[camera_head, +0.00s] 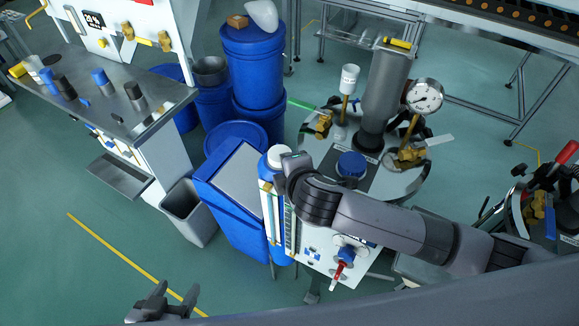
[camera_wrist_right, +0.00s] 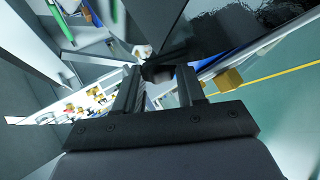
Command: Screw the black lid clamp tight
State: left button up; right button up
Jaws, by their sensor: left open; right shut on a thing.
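In the right wrist view, my right gripper (camera_wrist_right: 157,84) has its two fingers closed on a small dark piece (camera_wrist_right: 156,71), which looks to be the black lid clamp. The fingertips partly hide it, so I cannot tell how tight it sits. My left gripper (camera_head: 162,301) is at the bottom left of the head view, open and empty, above the floor.
A round metal vessel lid (camera_head: 395,182) with brass fittings and a pressure gauge (camera_head: 425,97) stands behind my right arm. Blue drums (camera_head: 252,60) stand behind the panel. A red-handled valve (camera_head: 341,268) sticks out of the panel. The floor at the lower left is clear.

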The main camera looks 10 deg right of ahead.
jog(key=shift+s+f+t+b, duration=0.1)
jog(key=shift+f+t+b, duration=0.15)
jog(key=shift+t+b, duration=0.3)
jog(key=shift+r+t, duration=0.1)
jog(key=shift+t, duration=0.15)
jog(key=o, duration=0.8)
jog(key=shift+s+r, duration=0.1)
jog(key=shift+v, duration=3.45)
jog(key=shift+s+d, duration=0.1)
